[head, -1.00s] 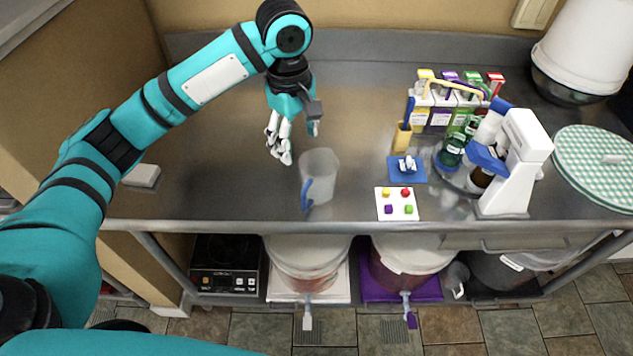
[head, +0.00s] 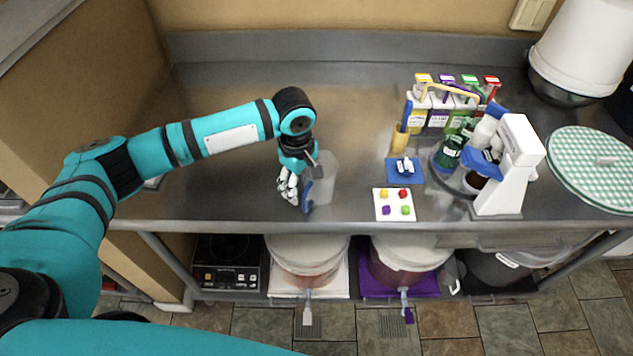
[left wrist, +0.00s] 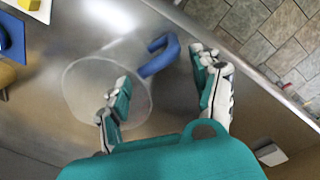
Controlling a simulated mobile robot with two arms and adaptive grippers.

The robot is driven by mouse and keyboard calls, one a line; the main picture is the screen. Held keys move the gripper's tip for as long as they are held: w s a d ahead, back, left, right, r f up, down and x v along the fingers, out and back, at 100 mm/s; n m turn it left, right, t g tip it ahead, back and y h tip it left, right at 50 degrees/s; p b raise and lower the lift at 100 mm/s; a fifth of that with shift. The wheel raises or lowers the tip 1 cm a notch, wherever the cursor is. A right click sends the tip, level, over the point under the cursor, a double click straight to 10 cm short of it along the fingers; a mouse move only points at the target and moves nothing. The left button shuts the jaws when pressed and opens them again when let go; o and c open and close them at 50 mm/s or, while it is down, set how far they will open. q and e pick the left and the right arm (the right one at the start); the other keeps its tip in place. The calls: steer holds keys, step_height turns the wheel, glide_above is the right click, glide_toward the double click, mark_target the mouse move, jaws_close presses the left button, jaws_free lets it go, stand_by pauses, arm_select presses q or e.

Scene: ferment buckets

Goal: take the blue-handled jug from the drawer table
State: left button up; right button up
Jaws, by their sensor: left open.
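The jug (head: 324,181) is clear with a blue handle (head: 307,196) and stands upright on the steel drawer table (head: 230,190). In the left wrist view the jug (left wrist: 85,88) is seen from above, its blue handle (left wrist: 159,55) pointing up and right. My left gripper (head: 290,188) is open and empty, close beside the handle. In the left wrist view its fingers (left wrist: 165,92) lie on either side of the handle, one overlapping the jug. I cannot tell whether they touch it. My right gripper is not in view.
Right of the jug are a white card with coloured pieces (head: 394,205), a blue mat (head: 405,171), a round tray with bottles (head: 434,166) and a white stand (head: 511,165). Buckets (head: 307,262) stand below. The table behind the jug is clear.

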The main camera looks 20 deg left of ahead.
arm_select(q)
jaws_close()
stand_by(0.4)
